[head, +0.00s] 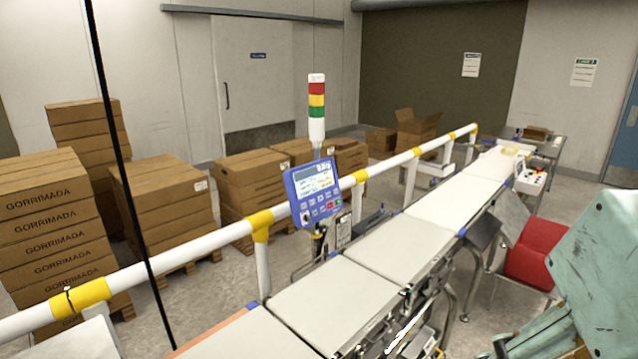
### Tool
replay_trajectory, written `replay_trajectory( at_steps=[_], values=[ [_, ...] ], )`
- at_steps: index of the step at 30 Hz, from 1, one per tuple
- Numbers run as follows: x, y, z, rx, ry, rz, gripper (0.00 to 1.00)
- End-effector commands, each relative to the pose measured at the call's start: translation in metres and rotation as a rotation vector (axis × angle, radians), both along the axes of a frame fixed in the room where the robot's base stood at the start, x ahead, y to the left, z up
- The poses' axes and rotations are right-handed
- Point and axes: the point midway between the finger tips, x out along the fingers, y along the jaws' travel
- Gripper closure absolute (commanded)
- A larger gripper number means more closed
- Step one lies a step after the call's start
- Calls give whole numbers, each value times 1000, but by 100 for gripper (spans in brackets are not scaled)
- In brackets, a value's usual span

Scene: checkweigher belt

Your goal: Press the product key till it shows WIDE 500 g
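The blue control panel (315,193) stands on a post behind the belt, near the middle of the head view. It has a pale lit screen (317,182) on top and rows of small keys (318,206) below, with a green and a red key at its lower right. The screen text and the key labels are too small to read, so I cannot tell the product shown. Part of my pale green arm shows at the lower right. My gripper's fingers cannot be made out, and nothing of mine touches the panel.
The white checkweigher belt (390,246) runs from the lower left to the back right. A white and yellow guard rail (208,243) runs behind it, close to the panel. A signal tower (317,107) rises above the panel. Stacked cartons (163,200) stand behind the rail. A red bin (533,252) is at right.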

Motion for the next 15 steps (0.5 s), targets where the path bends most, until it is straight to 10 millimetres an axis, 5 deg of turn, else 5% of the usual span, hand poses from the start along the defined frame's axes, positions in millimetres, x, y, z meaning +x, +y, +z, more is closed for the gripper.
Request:
replay_trajectory(
  at_steps=[15],
  values=[
    [0, 0, 0, 0, 0, 0, 100]
  ],
)
